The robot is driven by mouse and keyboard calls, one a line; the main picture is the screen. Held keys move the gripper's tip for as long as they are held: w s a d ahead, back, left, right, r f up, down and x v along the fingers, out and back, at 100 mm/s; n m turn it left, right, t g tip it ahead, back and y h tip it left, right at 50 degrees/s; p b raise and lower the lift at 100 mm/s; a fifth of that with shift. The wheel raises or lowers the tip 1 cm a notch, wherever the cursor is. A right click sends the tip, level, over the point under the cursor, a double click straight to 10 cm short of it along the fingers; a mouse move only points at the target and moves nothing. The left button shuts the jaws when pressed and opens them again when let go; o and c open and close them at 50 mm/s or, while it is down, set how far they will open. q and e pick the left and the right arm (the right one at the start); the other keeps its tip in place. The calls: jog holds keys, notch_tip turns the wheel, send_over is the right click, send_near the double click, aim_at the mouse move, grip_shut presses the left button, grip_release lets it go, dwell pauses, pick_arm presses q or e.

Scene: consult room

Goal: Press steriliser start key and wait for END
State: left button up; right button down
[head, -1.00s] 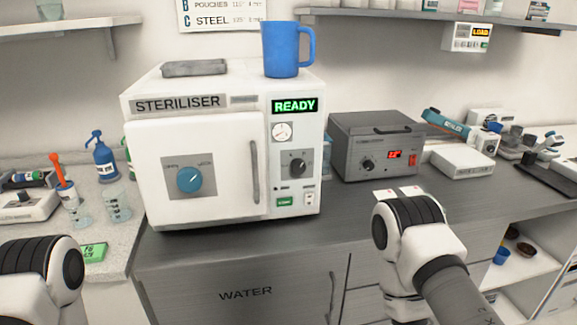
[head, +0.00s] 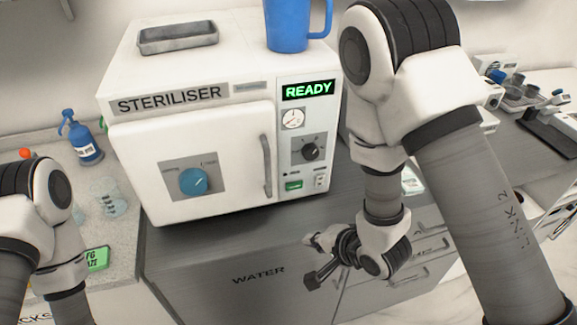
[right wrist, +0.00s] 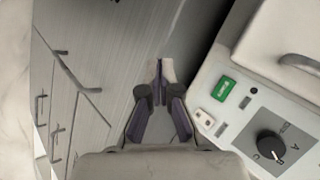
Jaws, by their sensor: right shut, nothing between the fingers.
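The white steriliser (head: 232,150) stands on the dark counter, its door shut and its display (head: 308,90) reading READY in green. Its green start key (head: 294,186) is low on the right-hand panel, below the dark knob (head: 311,152). The key also shows in the right wrist view (right wrist: 224,91), to the right of my fingers. My right gripper (head: 313,240) is shut and empty, below and a little right of the key, in front of the counter and apart from the panel. My left arm shows at the left edge, but its gripper is out of view.
A blue mug (head: 287,28) and a grey tray (head: 178,38) sit on top of the steriliser. A blue bottle (head: 82,142) and a glass beaker (head: 108,196) stand to its left. White rocker switches (head: 320,181) sit right beside the key. Drawer handles are below the counter.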

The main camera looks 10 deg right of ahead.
aim_at(294, 185)
jog(key=shift+t, duration=0.4)
jog(key=w+r+b, duration=0.3)
jog(key=shift+w+r, duration=0.25)
jog(key=shift+w, duration=0.15)
jog(key=w, duration=0.1)
jog(key=w+p, duration=0.1)
jog(key=w, duration=0.1)
jog(key=w+p, duration=0.1)
jog(key=shift+w+a+r, duration=0.15)
jog(key=shift+w+r, duration=0.2)
jog(key=shift+r, duration=0.05)
jog(key=shift+w, duration=0.55)
pick_arm(q)
jog(key=shift+s+r, duration=0.1)
jog(key=shift+s, duration=0.1)
pick_arm(e)
jog(key=shift+w+f, duration=0.15)
pick_arm(q)
jog(key=shift+r, duration=0.1)
